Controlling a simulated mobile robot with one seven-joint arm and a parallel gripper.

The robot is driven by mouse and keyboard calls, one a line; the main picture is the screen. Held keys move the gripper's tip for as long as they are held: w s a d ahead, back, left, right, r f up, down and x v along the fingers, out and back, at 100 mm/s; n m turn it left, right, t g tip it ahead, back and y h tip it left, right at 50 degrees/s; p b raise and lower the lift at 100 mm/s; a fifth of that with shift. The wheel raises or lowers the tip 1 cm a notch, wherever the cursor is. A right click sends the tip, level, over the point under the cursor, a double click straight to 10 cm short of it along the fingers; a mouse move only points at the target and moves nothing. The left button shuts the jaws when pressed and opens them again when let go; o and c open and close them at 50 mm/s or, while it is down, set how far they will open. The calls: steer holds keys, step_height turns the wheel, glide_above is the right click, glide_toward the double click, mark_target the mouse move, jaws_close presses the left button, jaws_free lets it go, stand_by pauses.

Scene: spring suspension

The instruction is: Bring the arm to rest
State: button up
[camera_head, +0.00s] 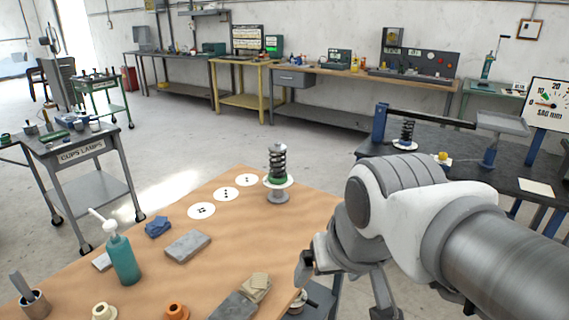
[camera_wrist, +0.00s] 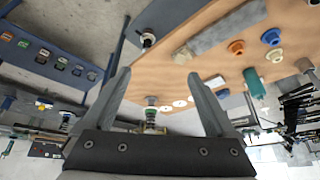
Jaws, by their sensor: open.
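My arm reaches in from the right in the head view and bends over the right edge of the wooden table. My gripper hangs at its end, low in the picture and partly hidden by my own arm. In the wrist view my gripper (camera_wrist: 158,80) shows two grey fingers spread wide apart, with nothing held between them. A coil spring on a small stand (camera_head: 277,165) stands upright on the wooden table (camera_head: 120,250), apart from the gripper. It also seems to show far off between the fingers in the wrist view (camera_wrist: 151,112).
The table holds a green pump bottle (camera_head: 122,258), grey blocks (camera_head: 187,245), a blue cloth (camera_head: 158,227), white dotted discs (camera_head: 201,211) and an orange ring part (camera_head: 175,311). A dark bench (camera_head: 450,175) with a second spring and a dial gauge (camera_head: 549,103) stands right. Open floor lies beyond.

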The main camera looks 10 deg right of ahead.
steer(key=shift+s+d+f+n, duration=0.1)
steer(key=shift+s+n, duration=0.05)
steer(key=shift+s, duration=0.3)
steer(key=shift+s+d+f+n, duration=0.1)
steer(key=shift+s+n, duration=0.05)
steer(key=shift+s, duration=0.3)
step_height(320, 180, up, 7)
steer(key=p, duration=0.7)
